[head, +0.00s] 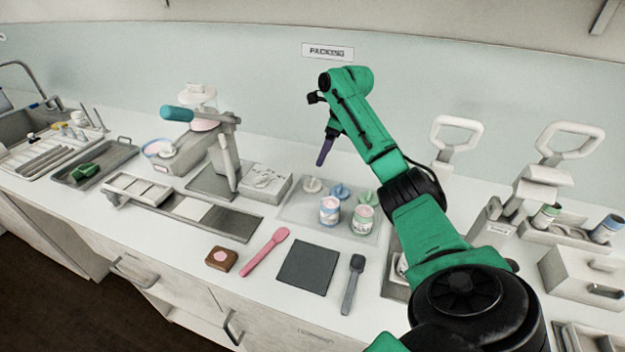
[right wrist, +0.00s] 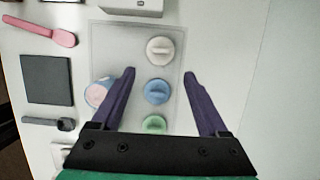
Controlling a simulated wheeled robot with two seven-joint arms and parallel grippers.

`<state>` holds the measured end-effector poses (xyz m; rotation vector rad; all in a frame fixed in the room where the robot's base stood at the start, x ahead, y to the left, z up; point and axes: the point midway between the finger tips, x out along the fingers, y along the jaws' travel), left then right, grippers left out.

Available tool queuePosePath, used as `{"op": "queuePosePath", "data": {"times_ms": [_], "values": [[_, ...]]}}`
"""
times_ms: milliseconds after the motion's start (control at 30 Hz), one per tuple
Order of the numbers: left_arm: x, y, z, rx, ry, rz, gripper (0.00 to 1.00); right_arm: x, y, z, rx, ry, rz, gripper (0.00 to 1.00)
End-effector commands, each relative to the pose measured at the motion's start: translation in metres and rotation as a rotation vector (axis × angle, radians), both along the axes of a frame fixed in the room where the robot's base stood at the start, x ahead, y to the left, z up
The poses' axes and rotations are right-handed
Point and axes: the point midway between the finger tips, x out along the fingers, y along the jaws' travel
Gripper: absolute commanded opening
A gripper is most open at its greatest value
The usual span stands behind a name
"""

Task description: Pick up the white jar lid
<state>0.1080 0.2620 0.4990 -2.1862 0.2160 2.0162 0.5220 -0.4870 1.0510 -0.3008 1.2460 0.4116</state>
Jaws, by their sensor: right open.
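The white jar lid (right wrist: 160,50) lies on a clear tray (right wrist: 108,32) in the right wrist view, beyond my fingertips. It also shows in the head view (head: 312,185) at the tray's back left. A blue lid (right wrist: 156,91) and a green lid (right wrist: 154,125) lie in line with it. My right gripper (right wrist: 160,72) is open and empty above the tray, its purple fingers on either side of the row of lids. In the head view my right gripper (head: 323,158) hangs above the white lid. My left gripper is not in view.
A blue-banded jar (head: 329,211) and a green-banded jar (head: 363,220) stand at the tray's front. A grey box (head: 264,183) stands left of the tray. A dark mat (head: 309,266), pink spatula (head: 265,252) and dark spatula (head: 352,284) lie in front.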

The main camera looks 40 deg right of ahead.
Motion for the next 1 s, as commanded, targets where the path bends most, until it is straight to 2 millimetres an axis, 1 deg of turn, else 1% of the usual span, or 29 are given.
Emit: {"op": "queuePosePath", "data": {"times_ms": [33, 100, 200, 367, 467, 500, 533, 633, 800, 833, 867, 900, 967, 1000], "values": [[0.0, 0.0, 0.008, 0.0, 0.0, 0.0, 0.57, 0.003, 0.002, -0.01, 0.001, 0.007, 0.001, 0.77], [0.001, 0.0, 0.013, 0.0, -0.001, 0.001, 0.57, 0.008, 0.005, -0.028, 0.002, 0.005, 0.001, 0.77], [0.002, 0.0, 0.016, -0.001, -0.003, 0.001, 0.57, 0.014, 0.008, -0.047, 0.002, 0.003, 0.001, 0.77], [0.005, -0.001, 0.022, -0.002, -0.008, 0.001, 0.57, 0.02, 0.01, -0.066, 0.001, 0.002, 0.002, 0.77], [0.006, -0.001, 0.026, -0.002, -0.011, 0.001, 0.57, 0.027, 0.012, -0.083, 0.001, 0.002, 0.001, 0.77], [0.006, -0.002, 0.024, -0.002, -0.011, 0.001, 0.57, 0.029, 0.013, -0.093, 0.002, 0.002, 0.0, 0.77], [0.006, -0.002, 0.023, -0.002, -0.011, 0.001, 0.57, 0.03, 0.014, -0.099, 0.002, 0.002, 0.001, 0.77], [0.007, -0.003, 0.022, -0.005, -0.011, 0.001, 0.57, 0.033, 0.015, -0.107, -0.001, 0.001, 0.002, 0.77], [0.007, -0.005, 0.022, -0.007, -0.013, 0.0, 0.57, 0.033, 0.014, -0.108, -0.001, -0.001, 0.002, 0.77], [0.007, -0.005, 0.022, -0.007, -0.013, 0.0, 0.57, 0.033, 0.014, -0.108, -0.001, -0.001, 0.002, 0.73], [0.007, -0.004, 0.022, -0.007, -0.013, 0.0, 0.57, 0.033, 0.014, -0.108, -0.001, 0.0, 0.002, 0.62], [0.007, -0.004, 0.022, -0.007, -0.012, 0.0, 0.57, 0.033, 0.014, -0.108, -0.001, 0.001, 0.002, 0.47], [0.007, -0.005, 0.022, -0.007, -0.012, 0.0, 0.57, 0.033, 0.014, -0.107, -0.001, 0.001, 0.002, 0.24], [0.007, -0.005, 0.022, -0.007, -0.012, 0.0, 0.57, 0.033, 0.014, -0.107, -0.001, 0.001, 0.002, 0.08]]}}
